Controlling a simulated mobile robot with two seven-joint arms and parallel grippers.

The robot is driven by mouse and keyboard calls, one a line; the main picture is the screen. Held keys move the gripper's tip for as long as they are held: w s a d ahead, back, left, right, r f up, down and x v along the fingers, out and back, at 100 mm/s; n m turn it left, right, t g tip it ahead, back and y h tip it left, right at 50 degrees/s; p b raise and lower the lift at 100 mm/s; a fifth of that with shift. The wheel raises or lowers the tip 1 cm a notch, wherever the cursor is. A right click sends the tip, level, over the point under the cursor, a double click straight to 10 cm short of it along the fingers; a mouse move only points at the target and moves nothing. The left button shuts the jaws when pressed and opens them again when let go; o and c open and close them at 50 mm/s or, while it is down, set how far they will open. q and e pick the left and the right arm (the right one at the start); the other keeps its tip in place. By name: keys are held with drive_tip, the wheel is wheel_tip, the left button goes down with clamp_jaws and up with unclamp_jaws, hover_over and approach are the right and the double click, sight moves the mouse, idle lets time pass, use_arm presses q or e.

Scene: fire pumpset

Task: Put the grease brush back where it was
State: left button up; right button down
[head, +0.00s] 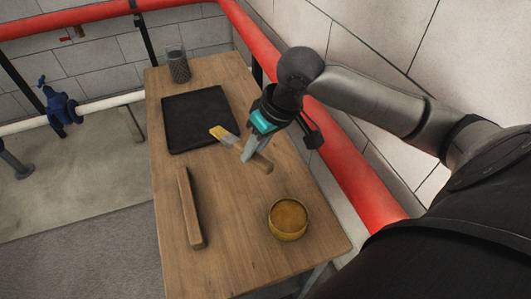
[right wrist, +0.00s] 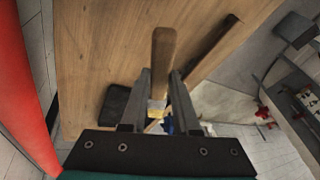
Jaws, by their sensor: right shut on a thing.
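The grease brush has a wooden handle (head: 262,163) and pale yellow bristles (head: 218,132). My right gripper (head: 249,152) is shut on it around the middle, over the table. The bristles point left toward the lower right corner of a black tray (head: 178,145), and the handle end points to the lower right. In the right wrist view the handle (right wrist: 162,52) stands up between the fingers (right wrist: 160,85), with a bit of yellow below. I cannot tell the exact height above the table. My left gripper is not in view.
The wooden table (head: 235,225) also bears a wooden bar (head: 187,205), a brass-coloured bowl (head: 288,220) at the front and a dark mesh cup (head: 178,66) at the back. A red pipe (head: 350,180) runs along the wall at right. The table is bare between bar and bowl.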

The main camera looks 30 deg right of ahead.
drive_tip(key=w+d+r+t+h, duration=0.1)
drive_tip(key=w+d+r+h, duration=0.1)
drive_tip(key=w+d+r, duration=0.35)
drive_tip(key=f+b, duration=0.1)
drive_tip(key=f, duration=0.3)
drive_tip(key=s+d+f+b, duration=0.1)
drive_tip(key=f+b, duration=0.1)
drive_tip(key=f, duration=0.2)
drive_tip(key=f+b, duration=0.2)
drive_tip(key=f, duration=0.3)
drive_tip(key=shift+s+d+f, duration=0.1)
drive_tip(key=shift+s+d, duration=0.1)
drive_tip(key=shift+s, duration=0.1)
wheel_tip(320, 180, down, 5)
drive_tip(key=shift+f+b, duration=0.1)
drive_tip(key=shift+b, duration=0.95)
drive_tip(key=shift+f, duration=0.4)
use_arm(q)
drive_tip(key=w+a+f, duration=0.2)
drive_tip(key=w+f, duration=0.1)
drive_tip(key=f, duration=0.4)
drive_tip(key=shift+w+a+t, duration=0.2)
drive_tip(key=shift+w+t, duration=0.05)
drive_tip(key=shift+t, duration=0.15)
